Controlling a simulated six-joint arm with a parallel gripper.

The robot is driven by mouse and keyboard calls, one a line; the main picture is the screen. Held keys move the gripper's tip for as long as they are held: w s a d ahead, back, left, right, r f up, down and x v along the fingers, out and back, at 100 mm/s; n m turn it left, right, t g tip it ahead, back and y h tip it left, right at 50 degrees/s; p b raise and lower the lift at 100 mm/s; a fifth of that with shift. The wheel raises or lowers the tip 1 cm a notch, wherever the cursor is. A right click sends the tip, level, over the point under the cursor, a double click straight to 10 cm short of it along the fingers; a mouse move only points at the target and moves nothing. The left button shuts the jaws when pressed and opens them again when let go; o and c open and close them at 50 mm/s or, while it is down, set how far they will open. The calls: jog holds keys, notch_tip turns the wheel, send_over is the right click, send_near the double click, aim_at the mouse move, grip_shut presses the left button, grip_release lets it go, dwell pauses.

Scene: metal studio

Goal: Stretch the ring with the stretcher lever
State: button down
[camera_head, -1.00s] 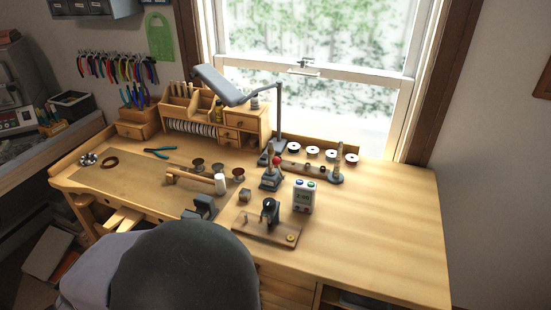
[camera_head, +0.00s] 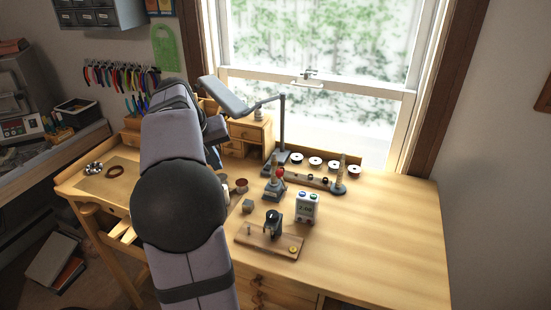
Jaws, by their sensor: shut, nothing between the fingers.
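The stretcher (camera_head: 275,184) stands near the middle of the bench, a small upright grey tool with a red-knobbed lever. I cannot make out a ring on it at this size. My gripper (camera_head: 216,136) is at the far end of my arm, over the back left of the bench, left of the stretcher and apart from it. It is shut and empty, and partly hidden by my own wrist.
Right of the stretcher stands a white device with a display (camera_head: 307,207). In front is a wooden board (camera_head: 262,246) with a dark fixture. A lamp (camera_head: 283,125) and a spool rack (camera_head: 316,178) stand behind. My arm hides the left middle; the right side is clear.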

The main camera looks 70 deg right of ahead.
jog(key=s+d+r+m+g+h, duration=0.1)
jog(key=s+d+r+m, duration=0.2)
jog(key=s+d+r, duration=0.5)
jog(key=shift+s+d+f+p, duration=0.7)
jog(key=shift+f, duration=1.4)
jog(key=shift+s+d+f+p, duration=0.65)
jog(key=shift+s+f, duration=0.1)
jog(key=shift+f, duration=1.4)
jog(key=shift+s+d+f+p, duration=0.7)
jog(key=shift+f, duration=1.4)
jog(key=shift+a+f+h+b, duration=0.1)
jog(key=shift+f+h+b, duration=0.15)
jog(key=shift+b, duration=0.25)
